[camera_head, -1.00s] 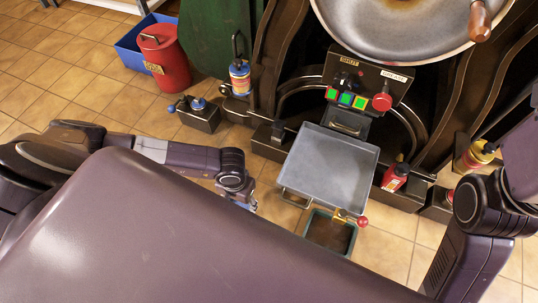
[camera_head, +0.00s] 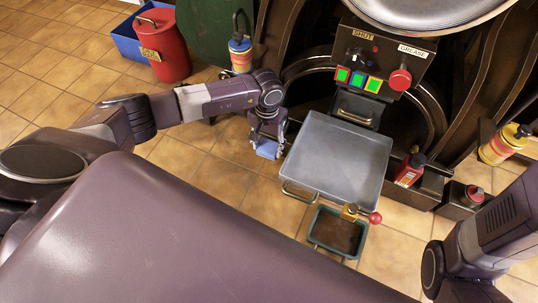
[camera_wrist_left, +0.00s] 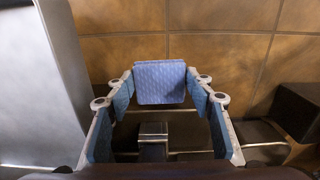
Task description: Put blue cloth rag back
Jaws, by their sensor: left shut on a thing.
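The blue cloth rag (camera_head: 267,150) hangs at the tips of my left gripper (camera_head: 267,137), left of the grey tray and above the tiled floor. In the left wrist view the rag (camera_wrist_left: 160,82) is a flat, patterned blue rectangle. The fingers of my left gripper (camera_wrist_left: 160,92) are shut on it, one on each side. The fingers' inner faces are blue too. My right arm shows at the right edge, but its gripper is out of view.
The grey tray (camera_head: 335,165) juts out from the press, with a green-rimmed bin (camera_head: 338,232) below its front. A red can (camera_head: 165,45) and blue crate (camera_head: 119,38) stand at the back left. A red bottle (camera_head: 410,170) stands right of the tray. The floor at left is open.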

